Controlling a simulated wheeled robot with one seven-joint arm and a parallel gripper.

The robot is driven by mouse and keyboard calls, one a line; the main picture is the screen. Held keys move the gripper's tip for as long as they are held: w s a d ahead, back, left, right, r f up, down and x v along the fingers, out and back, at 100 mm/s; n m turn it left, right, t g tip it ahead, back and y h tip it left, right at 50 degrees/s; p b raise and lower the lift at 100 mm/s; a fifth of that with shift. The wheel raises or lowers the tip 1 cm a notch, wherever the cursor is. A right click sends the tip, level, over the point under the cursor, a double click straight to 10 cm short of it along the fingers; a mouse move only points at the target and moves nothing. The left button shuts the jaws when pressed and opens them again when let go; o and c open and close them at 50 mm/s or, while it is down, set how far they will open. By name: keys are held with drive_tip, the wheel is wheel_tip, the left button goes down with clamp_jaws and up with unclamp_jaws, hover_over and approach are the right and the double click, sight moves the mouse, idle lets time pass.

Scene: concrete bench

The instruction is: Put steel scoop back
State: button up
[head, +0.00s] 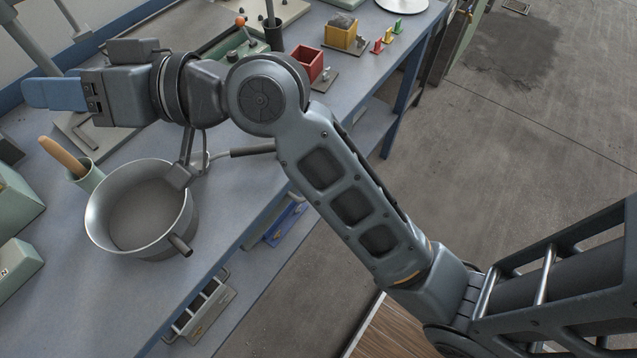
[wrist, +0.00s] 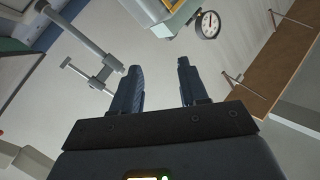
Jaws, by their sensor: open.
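What looks like the steel scoop lies on the bench just right of the pot in the head view; its dark handle (head: 252,151) points right and its pale bowl is partly hidden by my wrist parts. A wide steel pot (head: 98,222) stands nearby on the bench. My gripper (head: 48,93) is raised above the left part of the bench, well apart from the scoop and pointing left. In the wrist view my gripper (wrist: 160,78) shows two separated blue-grey fingers with nothing between them. The scoop is not seen in the wrist view.
A green cup (head: 88,178) with a wooden-handled tool stands left of the pot. A red bin (head: 307,64), yellow bin (head: 341,36) and small coloured pieces sit along the far bench. The wrist view shows a gauge (wrist: 207,25) and a clamp-like fixture (wrist: 95,72).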

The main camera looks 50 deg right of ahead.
drive_tip(key=s+d+f+m+h, duration=0.2)
drive_tip(key=s+f+m+h, duration=0.15)
drive_tip(key=s+f, duration=0.45)
drive_tip(key=s+d+f+m+h, duration=0.25)
drive_tip(key=s+f+h, duration=0.3)
drive_tip(key=s, duration=0.35)
drive_tip(key=s+d+n, duration=0.3)
drive_tip(key=s+d, duration=0.1)
drive_tip(key=s, duration=0.6)
drive_tip(key=s+d+n, duration=0.2)
drive_tip(key=s+d, duration=0.2)
drive_tip(key=s, duration=0.6)
drive_tip(key=shift+f+n+g+h, duration=0.3)
drive_tip(key=shift+f+n, duration=0.1)
